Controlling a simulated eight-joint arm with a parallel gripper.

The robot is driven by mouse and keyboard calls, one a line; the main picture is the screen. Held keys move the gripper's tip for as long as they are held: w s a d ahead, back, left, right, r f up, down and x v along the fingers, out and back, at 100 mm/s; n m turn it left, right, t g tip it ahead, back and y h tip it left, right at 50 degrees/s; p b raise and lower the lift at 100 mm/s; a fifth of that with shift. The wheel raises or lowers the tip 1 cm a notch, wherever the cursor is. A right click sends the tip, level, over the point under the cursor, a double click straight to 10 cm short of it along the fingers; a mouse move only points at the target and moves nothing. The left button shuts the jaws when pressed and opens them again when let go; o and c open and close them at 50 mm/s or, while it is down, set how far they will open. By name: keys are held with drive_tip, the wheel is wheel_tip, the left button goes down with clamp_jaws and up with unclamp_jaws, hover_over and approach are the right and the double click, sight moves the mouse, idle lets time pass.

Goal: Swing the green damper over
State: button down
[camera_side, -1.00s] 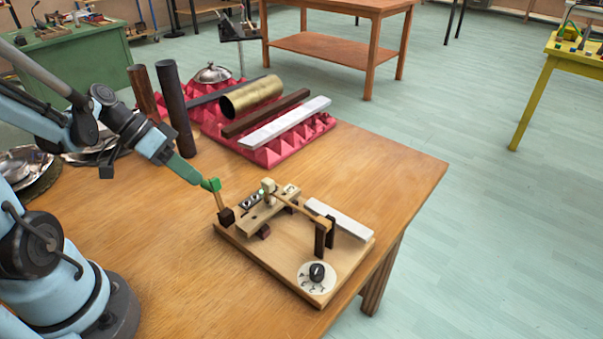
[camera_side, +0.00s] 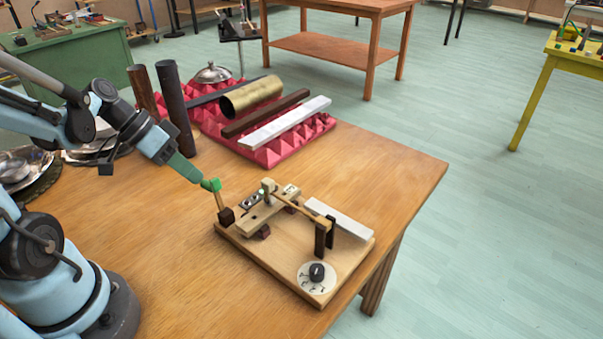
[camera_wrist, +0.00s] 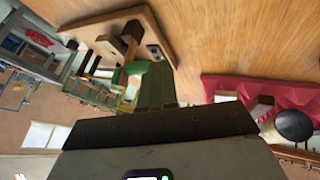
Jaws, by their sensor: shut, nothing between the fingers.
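The green damper (camera_side: 211,185) is a small green block on top of a short wooden lever that rises from a dark block (camera_side: 226,216) at the left corner of a wooden base board (camera_side: 290,264). The lever leans to the left, toward my arm. My gripper (camera_side: 196,178) is shut and empty, its green fingertips at the damper's left side, apparently touching it. In the wrist view the gripper's fingers (camera_wrist: 155,88) reach toward the green damper (camera_wrist: 119,78), which they partly hide. Whether there is a small gap cannot be told.
The base board also carries a wooden beam, a striker arm (camera_side: 293,205), a white bar (camera_side: 340,219) and a black knob on a white dial (camera_side: 317,274). Dark upright cylinders (camera_side: 176,110) and a pink foam mat (camera_side: 270,156) with bars and a brass tube stand behind. The front table area is clear.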

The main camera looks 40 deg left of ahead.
drive_tip(key=shift+d+r, duration=0.1)
drive_tip(key=shift+d, duration=0.05)
drive_tip(key=m+y, duration=0.3)
drive_tip(key=y, duration=0.7)
approach(218, 179)
drive_tip(key=x, duration=0.6)
drive_tip(key=d+f, duration=0.2)
drive_tip(key=d, duration=0.3)
drive_tip(key=shift+d+f+n+y, duration=0.3)
drive_tip(key=shift+d, duration=0.05)
drive_tip(key=shift+d+f, duration=0.1)
